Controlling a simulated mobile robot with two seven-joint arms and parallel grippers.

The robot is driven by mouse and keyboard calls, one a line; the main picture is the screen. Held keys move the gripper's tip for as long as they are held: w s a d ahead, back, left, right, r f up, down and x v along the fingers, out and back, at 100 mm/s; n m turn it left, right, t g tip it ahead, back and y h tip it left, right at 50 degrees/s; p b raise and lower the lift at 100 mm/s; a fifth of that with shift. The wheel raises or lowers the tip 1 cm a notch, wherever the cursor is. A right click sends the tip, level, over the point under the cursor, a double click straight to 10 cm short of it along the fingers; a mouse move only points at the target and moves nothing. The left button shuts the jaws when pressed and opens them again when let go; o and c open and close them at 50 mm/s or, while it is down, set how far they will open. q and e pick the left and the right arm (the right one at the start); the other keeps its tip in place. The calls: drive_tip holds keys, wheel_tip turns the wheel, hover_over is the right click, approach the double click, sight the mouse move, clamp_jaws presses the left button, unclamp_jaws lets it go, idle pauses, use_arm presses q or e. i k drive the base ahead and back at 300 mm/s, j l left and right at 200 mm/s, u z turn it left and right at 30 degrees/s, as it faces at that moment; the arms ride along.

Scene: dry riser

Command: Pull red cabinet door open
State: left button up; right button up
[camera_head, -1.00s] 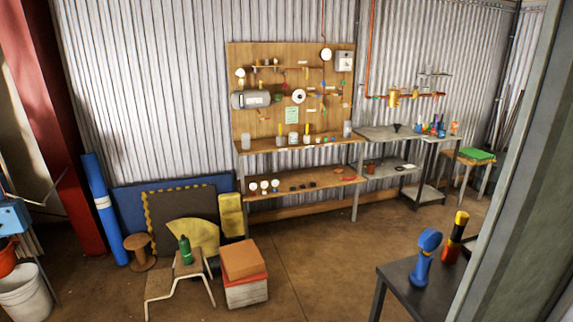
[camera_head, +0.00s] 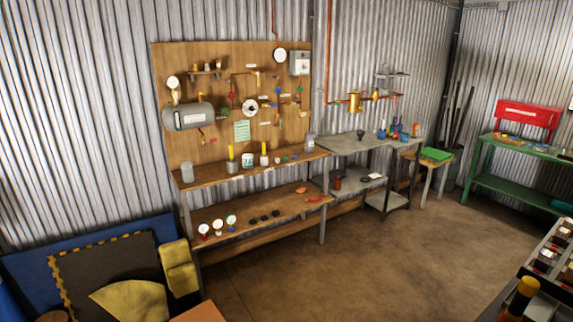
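I cannot make out a red cabinet door for certain in the head view. A red box or panel (camera_head: 528,115) with a pale label stands at the back of a green bench (camera_head: 483,150) at the far right. I cannot tell whether it is the cabinet or whether it has a door. Neither of my grippers is in view.
A wooden pegboard (camera_head: 215,65) with gauges and pipes stands over a shelf bench (camera_head: 285,170) along the corrugated wall. The brown floor (camera_head: 400,250) in the middle is clear.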

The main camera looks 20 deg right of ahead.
sight(546, 117)
drive_tip(key=i+l+z, duration=0.15)
drive_tip(key=i+z, duration=0.55)
drive_tip(key=i, duration=0.2)
drive_tip(key=i+j+z, duration=0.15)
drive_tip(key=i+z, duration=0.45)
drive_tip(key=i, duration=0.3)
drive_tip(key=i+z, duration=0.2)
drive_tip(key=i, duration=0.35)
drive_tip(key=i+j+z, duration=0.25)
drive_tip(key=i, duration=0.3)
drive_tip(key=i+l+z, duration=0.1)
drive_tip(key=i+z, duration=0.25)
drive_tip(key=i, duration=0.45)
drive_tip(key=i+j+z, duration=0.1)
drive_tip(key=i+z, duration=0.25)
drive_tip(key=i, duration=0.45)
drive_tip(key=i+u, duration=0.1)
drive_tip(key=i, duration=0.75)
drive_tip(key=i+l, duration=0.2)
drive_tip(key=i, duration=0.6)
drive_tip(key=i+l+u, duration=0.15)
drive_tip(key=i+l, duration=0.15)
drive_tip(key=i, duration=0.3)
drive_tip(key=i+l+u, duration=0.2)
drive_tip(key=i+l, duration=0.2)
drive_tip(key=i, duration=0.2)
drive_tip(key=i+l+u, duration=0.15)
drive_tip(key=i+l, duration=0.3)
drive_tip(key=i, duration=0.15)
